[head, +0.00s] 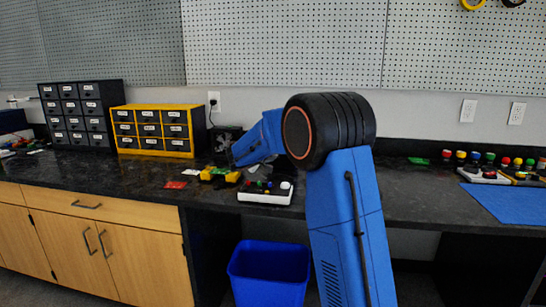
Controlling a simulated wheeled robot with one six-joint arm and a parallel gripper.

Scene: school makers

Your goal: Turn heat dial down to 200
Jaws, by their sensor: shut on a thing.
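A dark boxy unit (226,137) stands at the back of the black counter, just left of my blue forearm. It looks like the heat station, with a black cord going up to the wall outlet. My forearm covers its right side. I cannot make out the heat dial or any setting on it. My arm reaches left and away, and its far end is close to the dark unit's front. My gripper cannot be made out there against the dark unit and counter.
A yellow device (219,175) and a white board with coloured knobs (266,193) sit on the counter (140,173) near my forearm. A yellow drawer cabinet (154,131) stands to the left. A blue bin (268,272) is below. Buttons and a blue mat (505,203) are right.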

